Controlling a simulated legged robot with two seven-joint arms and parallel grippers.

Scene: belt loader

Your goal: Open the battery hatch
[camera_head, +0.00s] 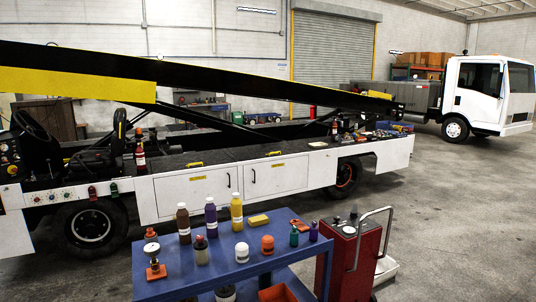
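The belt loader (322,168) stands across the middle of the view, side on. Its white side has two closed panels, a left one (178,195) and a right one (283,174), with small dark handles near their facing edges. Each panel has a small yellow label. Yellow handle-like pieces (194,164) lie on the dark deck above them. I cannot tell which panel or cover is the battery hatch, and none looks open. Neither of my grippers is in view.
A blue table (285,262) with several bottles and jars stands in front of the loader and covers part of the view to it. A red wheeled cart (352,262) stands to its right. The floor at the right is clear. A white truck (487,92) is parked behind.

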